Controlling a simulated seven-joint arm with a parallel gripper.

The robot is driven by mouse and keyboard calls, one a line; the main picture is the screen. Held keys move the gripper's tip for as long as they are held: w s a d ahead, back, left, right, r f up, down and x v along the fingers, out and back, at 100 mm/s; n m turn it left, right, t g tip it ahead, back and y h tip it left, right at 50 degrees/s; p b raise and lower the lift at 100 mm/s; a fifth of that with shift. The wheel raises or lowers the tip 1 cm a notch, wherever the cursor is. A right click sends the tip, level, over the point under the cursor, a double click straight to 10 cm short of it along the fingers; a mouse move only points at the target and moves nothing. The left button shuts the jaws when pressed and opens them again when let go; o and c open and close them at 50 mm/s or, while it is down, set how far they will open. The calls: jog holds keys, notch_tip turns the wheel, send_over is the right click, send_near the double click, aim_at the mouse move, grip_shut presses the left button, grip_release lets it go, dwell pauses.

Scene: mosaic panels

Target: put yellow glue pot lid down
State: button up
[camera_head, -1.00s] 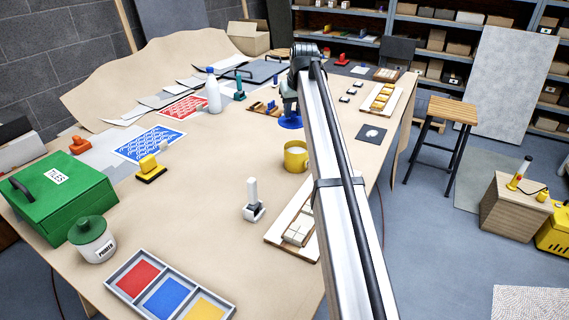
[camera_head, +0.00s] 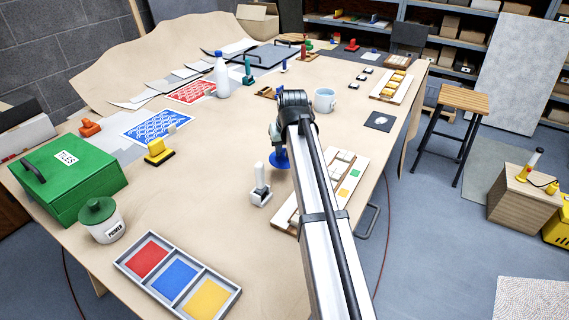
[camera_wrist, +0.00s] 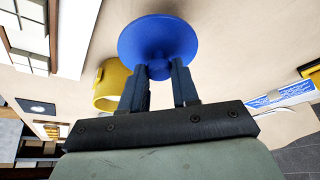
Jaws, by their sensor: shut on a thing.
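My gripper (camera_wrist: 160,80) is shut on the small knob of a round blue lid (camera_wrist: 158,36). The lid also shows below the gripper (camera_head: 276,138) in the head view (camera_head: 279,159), over the bare table beside the white-handled tool. Whether it touches the table is hard to tell. The yellow glue pot (camera_wrist: 108,88) stands to the left of the lid in the wrist view, apart from it, with its handle showing. In the head view the pot is hidden behind my arm.
A white-handled tool (camera_head: 260,187) stands close to the lid. A board with tiles (camera_head: 347,190) lies to the right, partly behind my arm. A light blue mug (camera_head: 324,100) stands behind. A three-colour tray (camera_head: 233,296) is at the front. Table left of the tool is clear.

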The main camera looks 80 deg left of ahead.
aim_at(285, 160)
jog(key=shift+f, duration=2.75)
jog(key=shift+f, duration=0.15)
jog(key=o, duration=1)
jog(key=v, duration=1.2)
